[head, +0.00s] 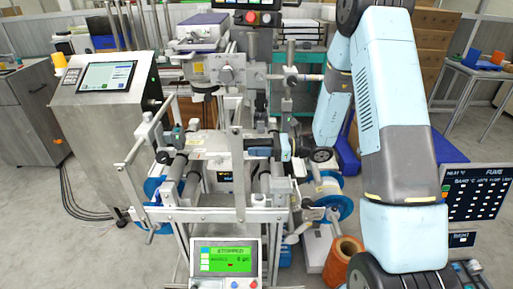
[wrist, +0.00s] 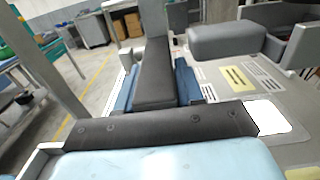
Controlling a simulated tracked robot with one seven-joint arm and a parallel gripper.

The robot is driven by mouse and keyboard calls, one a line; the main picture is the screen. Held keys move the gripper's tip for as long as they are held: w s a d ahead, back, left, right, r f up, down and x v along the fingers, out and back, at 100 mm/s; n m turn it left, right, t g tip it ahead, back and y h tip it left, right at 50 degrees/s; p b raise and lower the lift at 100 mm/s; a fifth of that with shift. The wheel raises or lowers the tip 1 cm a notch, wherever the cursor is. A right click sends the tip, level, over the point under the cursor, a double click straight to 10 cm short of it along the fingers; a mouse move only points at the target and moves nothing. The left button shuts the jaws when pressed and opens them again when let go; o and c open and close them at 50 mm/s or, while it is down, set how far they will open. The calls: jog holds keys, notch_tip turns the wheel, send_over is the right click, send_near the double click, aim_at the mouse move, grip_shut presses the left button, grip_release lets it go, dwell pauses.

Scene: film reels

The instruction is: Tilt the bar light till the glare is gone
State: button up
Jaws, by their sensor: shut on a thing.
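My gripper (head: 279,149) is at the middle of the machine, at the right end of a dark horizontal bar (head: 258,151) that I take for the bar light. It is shut on this bar. In the wrist view, the pale blue hand fills the bottom, and a long dark piece (wrist: 155,72) runs away from it between blue parts; I cannot tell finger from bar there. The bar's tilt is too small to read. A grey film surface (head: 205,142) lies left of and behind the bar. I cannot make out any clear glare on it.
Steel uprights (head: 238,185) and rollers crowd around the gripper. A green display (head: 230,258) reads stopped at the front. A grey console (head: 105,110) stands left. An orange reel (head: 342,262) and a dark panel (head: 474,192) are right. Bare floor shows at far left.

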jog(key=shift+n, duration=0.3)
jog(key=shift+c, duration=0.2)
jog(key=shift+w+d+n, duration=0.1)
jog(key=shift+w+n, duration=0.05)
jog(key=shift+n, duration=2.65)
jog(key=o, duration=1)
jog(key=shift+c, duration=0.2)
jog(key=shift+r, duration=0.1)
